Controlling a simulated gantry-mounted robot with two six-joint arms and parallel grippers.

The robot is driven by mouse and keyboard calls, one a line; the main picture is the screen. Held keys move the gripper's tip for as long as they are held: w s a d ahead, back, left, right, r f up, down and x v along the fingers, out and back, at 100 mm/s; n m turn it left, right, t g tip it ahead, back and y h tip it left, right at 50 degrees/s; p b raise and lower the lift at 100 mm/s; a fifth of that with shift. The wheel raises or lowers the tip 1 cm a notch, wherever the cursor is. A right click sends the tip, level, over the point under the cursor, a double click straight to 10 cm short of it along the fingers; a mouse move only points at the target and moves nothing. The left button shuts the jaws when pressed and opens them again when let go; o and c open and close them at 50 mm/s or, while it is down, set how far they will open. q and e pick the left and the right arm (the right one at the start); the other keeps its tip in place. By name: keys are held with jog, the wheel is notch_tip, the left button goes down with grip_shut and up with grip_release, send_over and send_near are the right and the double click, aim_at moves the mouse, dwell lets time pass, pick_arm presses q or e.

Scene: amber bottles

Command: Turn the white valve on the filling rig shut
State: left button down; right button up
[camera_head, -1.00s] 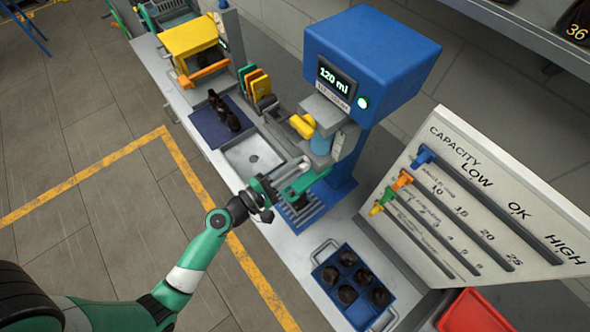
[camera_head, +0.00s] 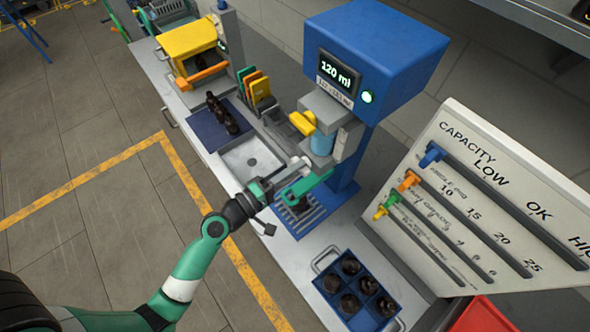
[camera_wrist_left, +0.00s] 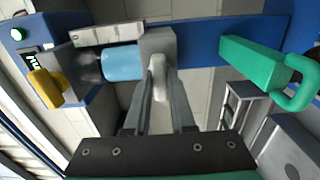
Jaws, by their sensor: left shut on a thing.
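The filling rig (camera_head: 372,48) is a blue machine with a screen reading 120 ml, a yellow lever (camera_head: 302,123) and a light-blue cylinder (camera_head: 322,143). My left gripper (camera_head: 288,178) is at the front of the rig. In the left wrist view its two fingers (camera_wrist_left: 160,98) are shut on the white valve (camera_wrist_left: 158,76), a pale upright handle below a grey block. A green handle (camera_wrist_left: 258,66) is to its right in that view and beside the gripper in the head view (camera_head: 306,187). My right gripper is not in view.
A blue slatted tray (camera_head: 312,222) lies below the gripper, with something dark over it, partly hidden. A blue crate (camera_head: 325,284) of dark bottles stands at the front. A sink (camera_head: 250,160) is to the left; a capacity board (camera_head: 470,150) with coloured sliders is to the right.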

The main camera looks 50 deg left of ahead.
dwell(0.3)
pick_arm(q)
jog(key=c, duration=0.8)
grip_release()
jog(key=shift+o, duration=0.2)
jog(key=s+b, duration=0.3)
jog(key=s, duration=0.8)
jog(key=shift+s+a, duration=0.2)
jog(key=shift+s, duration=0.15)
